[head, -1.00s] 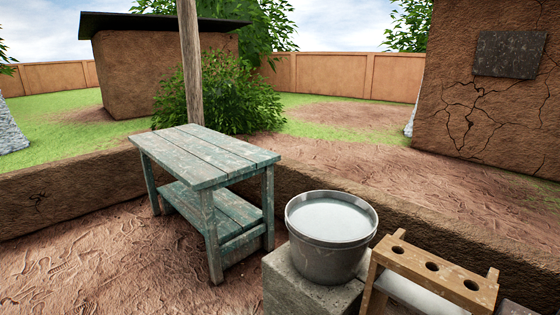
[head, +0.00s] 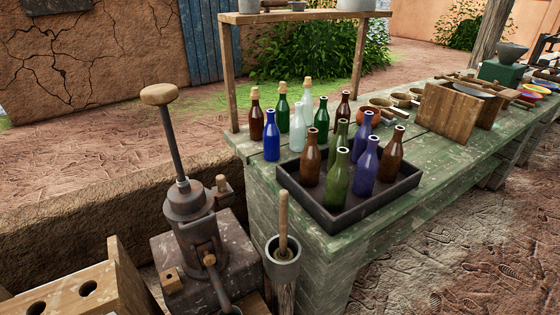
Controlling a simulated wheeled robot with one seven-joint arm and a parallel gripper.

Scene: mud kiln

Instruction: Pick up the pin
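I cannot tell for sure which thing is the pin. A dark metal hand press (head: 190,205) with a round wooden knob (head: 160,94) on its upright rod stands on a stone block at the left. A small wooden peg-like piece (head: 222,184) sticks up at its upper right side, and another small wooden end (head: 209,259) shows on its front. A small wooden block (head: 171,281) lies at the press's foot. A wooden pestle (head: 283,220) stands in a grey mortar (head: 281,268) to the right. My gripper is not in the head view.
A green bench (head: 420,160) runs off to the right, carrying a dark tray (head: 345,222) of several bottles, more bottles, small bowls and a wooden box (head: 450,112). A wooden rack with holes (head: 60,293) is at lower left. Open dirt ground (head: 450,270) lies at lower right.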

